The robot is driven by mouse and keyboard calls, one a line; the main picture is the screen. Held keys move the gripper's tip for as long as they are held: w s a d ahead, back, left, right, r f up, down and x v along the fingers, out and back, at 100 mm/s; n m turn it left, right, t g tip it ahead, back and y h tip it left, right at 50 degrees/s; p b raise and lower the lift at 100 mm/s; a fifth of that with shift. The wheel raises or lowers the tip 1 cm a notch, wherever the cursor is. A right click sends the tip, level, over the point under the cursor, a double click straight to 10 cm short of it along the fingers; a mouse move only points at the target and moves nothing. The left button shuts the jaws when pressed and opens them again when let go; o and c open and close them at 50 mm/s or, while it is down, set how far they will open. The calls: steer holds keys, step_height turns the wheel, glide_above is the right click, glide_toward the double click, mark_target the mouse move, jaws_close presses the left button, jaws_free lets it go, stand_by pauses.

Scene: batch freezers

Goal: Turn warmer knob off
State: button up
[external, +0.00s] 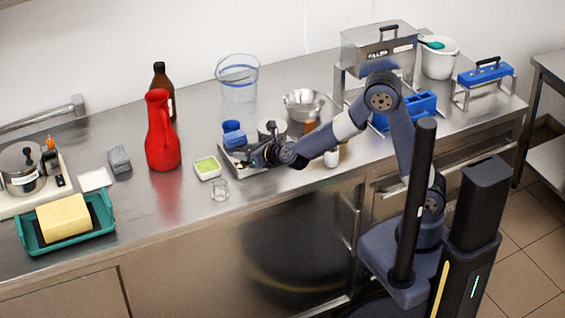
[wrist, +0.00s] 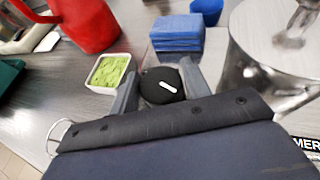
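The round black warmer knob (wrist: 162,85) with a white pointer line shows in the wrist view. Its pointer lies nearly crosswise, tilted slightly down to the right. My gripper (wrist: 160,80) has one finger on each side of the knob. I cannot tell whether both fingers touch it. In the external view my gripper (external: 250,157) is low at the front of the warmer (external: 233,166), and the knob is hidden there. A metal pot (wrist: 245,75) stands to the right of the knob. Part of a label reading "MER" shows at the right edge.
A white dish of green paste (wrist: 110,72) is close to my left finger. A wire stand (external: 220,190) is near the counter edge. Blue cloths (wrist: 177,34) lie behind the knob. A red jug (external: 162,135) stands to the left. A metal bowl (external: 303,103) is behind my arm.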

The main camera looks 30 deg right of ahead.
steer(key=c, duration=0.6)
steer(key=shift+o, duration=0.2)
steer(key=shift+h+p, duration=0.3)
steer(key=shift+p, duration=0.15)
steer(key=shift+a+r+m+t+h+p, duration=0.15)
steer(key=shift+m+t+h+p, duration=0.15)
steer(key=shift+m+h+p, duration=0.45)
steer(key=m+h+p, duration=0.1)
steer(key=m+h, duration=0.1)
steer(key=shift+m+h+p, duration=0.25)
steer(key=shift+h+p, duration=0.1)
steer(key=shift+p, duration=0.05)
steer(key=m+h+p, duration=0.1)
steer(key=m+h, duration=0.2)
steer(key=h, duration=0.1)
steer(key=shift+m+p, duration=0.3)
steer(key=shift+p, duration=0.05)
steer(key=m+g+h+p, duration=0.1)
steer(key=m+g+h, duration=0.1)
steer(key=m+h, duration=0.2)
steer(key=shift+h, duration=0.3)
steer(key=shift+m+g, duration=0.3)
